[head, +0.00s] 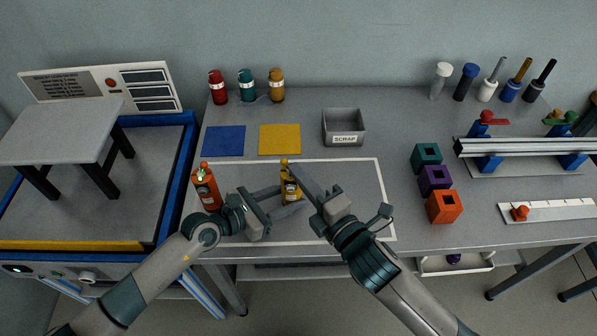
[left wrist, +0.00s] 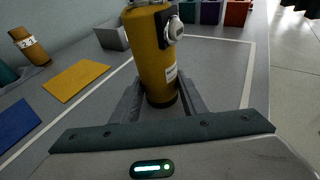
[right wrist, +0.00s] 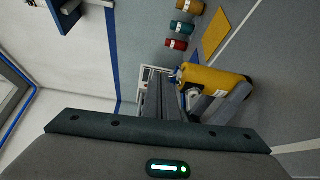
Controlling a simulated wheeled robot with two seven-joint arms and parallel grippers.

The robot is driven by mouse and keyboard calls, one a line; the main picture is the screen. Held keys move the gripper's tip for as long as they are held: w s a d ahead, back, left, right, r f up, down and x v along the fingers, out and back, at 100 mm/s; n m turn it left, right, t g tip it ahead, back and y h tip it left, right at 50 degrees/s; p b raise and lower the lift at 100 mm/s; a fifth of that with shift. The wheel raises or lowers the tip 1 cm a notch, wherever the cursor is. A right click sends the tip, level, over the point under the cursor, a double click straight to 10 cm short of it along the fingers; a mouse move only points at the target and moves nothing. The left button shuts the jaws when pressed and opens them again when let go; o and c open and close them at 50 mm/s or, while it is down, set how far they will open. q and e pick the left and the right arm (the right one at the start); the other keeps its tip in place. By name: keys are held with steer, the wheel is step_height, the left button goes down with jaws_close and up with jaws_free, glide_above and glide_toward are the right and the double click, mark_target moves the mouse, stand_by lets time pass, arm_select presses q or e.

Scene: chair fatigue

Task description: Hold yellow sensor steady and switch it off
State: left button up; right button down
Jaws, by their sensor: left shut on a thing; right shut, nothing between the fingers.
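The yellow sensor (head: 290,190) stands upright on the bench inside the white outline. My left gripper (head: 286,201) is shut on its lower body from the left, and the left wrist view shows the yellow cylinder (left wrist: 155,60) between the fingers. A round white-and-dark part (left wrist: 174,30) sits on the cylinder's upper side. My right gripper (head: 298,174) is shut and empty, with its fingertips close beside the sensor's upper part. The right wrist view shows the yellow sensor (right wrist: 215,80) just beyond its fingers; contact cannot be told. An orange sensor (head: 206,188) with a green light stands at left.
Blue (head: 223,141) and yellow (head: 280,139) mats lie behind, with a grey SCRAP bin (head: 344,127) to their right. Red, teal and yellow cylinders (head: 276,86) stand at the back. Teal, purple and orange cubes (head: 444,207) stand to the right.

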steer(key=v, duration=1.1)
arm_select(q)
steer(key=o, duration=0.9)
steer(key=shift+c, duration=0.2)
steer(key=shift+a, duration=0.1)
steer(key=v, duration=1.1)
steer(key=shift+s+a+r, duration=0.25)
steer(key=shift+s+f, duration=0.1)
arm_select(e)
steer(key=shift+s+d+f, duration=0.1)
